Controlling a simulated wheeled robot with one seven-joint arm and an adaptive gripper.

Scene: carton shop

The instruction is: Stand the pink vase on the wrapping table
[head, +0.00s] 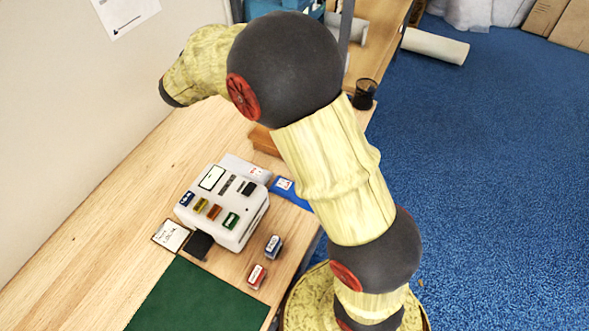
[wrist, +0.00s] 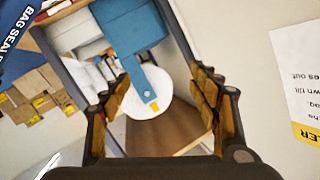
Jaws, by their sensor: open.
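No pink vase shows in either view. A wooden table (head: 115,178) runs along the wall in the head view; I cannot tell if it is the wrapping table. My gripper (wrist: 160,82) shows in the wrist view with its two fingers wide apart and nothing held between them. Beyond the fingers are a white round object (wrist: 150,92) with a blue strip across it and a blue box (wrist: 131,22). In the head view my arm reaches up and left over the table, and the gripper itself cannot be made out.
On the table are a white label machine (head: 226,203), a green mat (head: 195,298), small stamps (head: 257,275), a card (head: 170,235) and a black pen cup (head: 365,94). A white roll (head: 435,46) lies at the back. Blue floor (head: 490,180) at right is clear.

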